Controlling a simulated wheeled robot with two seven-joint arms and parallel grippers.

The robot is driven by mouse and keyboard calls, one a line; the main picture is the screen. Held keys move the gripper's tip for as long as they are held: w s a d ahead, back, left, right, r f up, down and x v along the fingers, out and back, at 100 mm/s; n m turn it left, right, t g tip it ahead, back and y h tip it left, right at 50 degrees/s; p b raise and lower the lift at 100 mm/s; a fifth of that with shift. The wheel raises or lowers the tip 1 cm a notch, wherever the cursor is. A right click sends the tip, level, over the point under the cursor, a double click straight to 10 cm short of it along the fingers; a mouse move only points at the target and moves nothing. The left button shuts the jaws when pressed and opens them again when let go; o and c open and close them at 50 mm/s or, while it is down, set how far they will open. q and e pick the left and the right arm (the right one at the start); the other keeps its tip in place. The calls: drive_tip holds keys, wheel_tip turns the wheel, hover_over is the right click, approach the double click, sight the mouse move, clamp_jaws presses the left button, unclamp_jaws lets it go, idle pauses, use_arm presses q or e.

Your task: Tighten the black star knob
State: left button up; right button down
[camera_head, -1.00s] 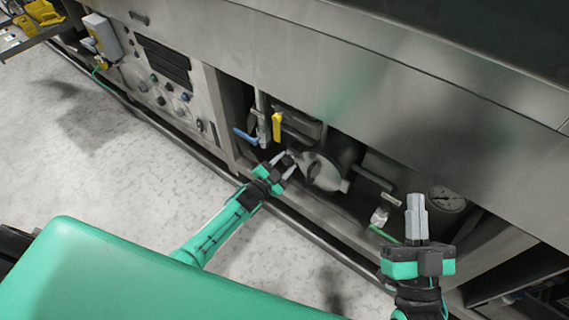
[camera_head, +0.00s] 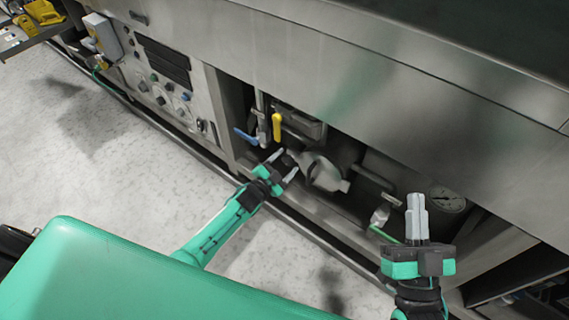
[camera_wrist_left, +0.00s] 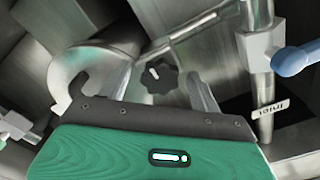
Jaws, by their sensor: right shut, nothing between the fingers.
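The black star knob (camera_wrist_left: 159,76) shows in the left wrist view just past the gripper body, with a light mark on its face. In the head view it is a small dark shape (camera_head: 288,159) at the left of the round metal housing. My left gripper (camera_head: 283,165) is open, its fingertips apart at the knob. In the left wrist view the knob appears between the fingers; I cannot tell whether they touch it. My right gripper (camera_head: 417,198) is shut and empty, pointing up at the lower right, away from the knob.
A blue-handled valve (camera_head: 245,136) and a yellow lever (camera_head: 277,128) sit just above the left gripper. The round metal housing (camera_head: 323,173) and a pressure gauge (camera_head: 446,198) are to the right. The steel panel overhangs the recess. Floor in front is clear.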

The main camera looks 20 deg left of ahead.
use_arm(q)
drive_tip(key=shift+s+a, duration=0.1)
drive_tip(key=shift+s, duration=0.2)
drive_tip(key=p+v, duration=0.3)
drive_tip(key=v, duration=1)
use_arm(e)
drive_tip(key=s+a+f+g, duration=0.1)
drive_tip(key=f+g, duration=0.3)
drive_tip(key=f, duration=0.2)
drive_tip(key=s+a+f+g, duration=0.2)
drive_tip(key=f+g, duration=0.2)
drive_tip(key=f, duration=0.3)
drive_tip(key=shift+a+h, duration=0.3)
drive_tip(key=shift+h, duration=0.1)
use_arm(q)
drive_tip(key=shift+s, duration=0.1)
use_arm(e)
drive_tip(key=shift+s, duration=0.1)
